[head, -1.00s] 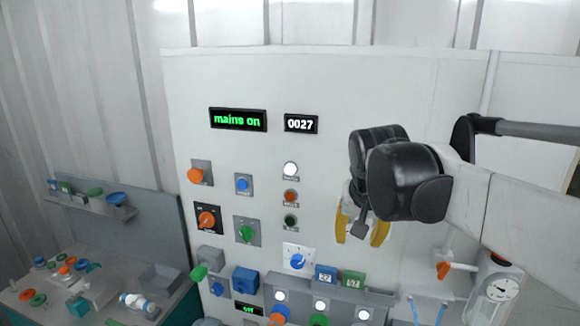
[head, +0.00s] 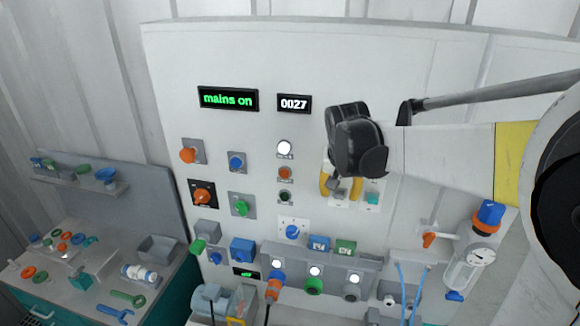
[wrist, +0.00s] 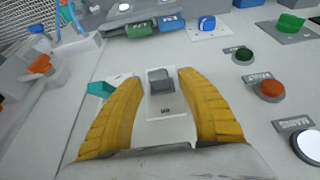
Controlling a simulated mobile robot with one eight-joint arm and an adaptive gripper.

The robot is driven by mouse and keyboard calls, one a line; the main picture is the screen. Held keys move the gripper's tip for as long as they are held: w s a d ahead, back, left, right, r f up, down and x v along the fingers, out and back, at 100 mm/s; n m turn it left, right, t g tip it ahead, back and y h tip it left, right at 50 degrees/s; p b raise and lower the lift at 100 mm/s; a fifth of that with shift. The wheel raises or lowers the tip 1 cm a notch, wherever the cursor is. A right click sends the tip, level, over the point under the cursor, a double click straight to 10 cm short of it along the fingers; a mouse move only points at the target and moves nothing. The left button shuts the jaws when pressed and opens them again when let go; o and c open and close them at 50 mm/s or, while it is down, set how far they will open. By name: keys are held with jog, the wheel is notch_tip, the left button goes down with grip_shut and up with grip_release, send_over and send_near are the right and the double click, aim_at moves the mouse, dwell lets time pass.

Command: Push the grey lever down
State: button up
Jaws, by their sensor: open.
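The grey lever (wrist: 160,80) is a small grey piece on a white plate (wrist: 166,128) on the panel. In the wrist view it shows between the two yellow fingers of my gripper (wrist: 158,90). The fingers are open, one on each side of it, with nothing held. I cannot tell whether they touch the plate. In the head view my gripper (head: 341,189) is in front of the panel, and its fingers partly hide the plate and lever.
A teal switch (head: 373,198) on its own plate is just right of my gripper in the head view. Buttons (head: 285,173) are to the left. A blue knob (head: 292,232) and a ledge (head: 330,265) with lamps are below. An orange valve handle (head: 430,239) is lower right.

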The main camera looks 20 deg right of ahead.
jog(key=shift+w+d+f, duration=0.1)
jog(key=shift+w+f, duration=0.05)
jog(key=shift+f, duration=0.25)
grip_shut()
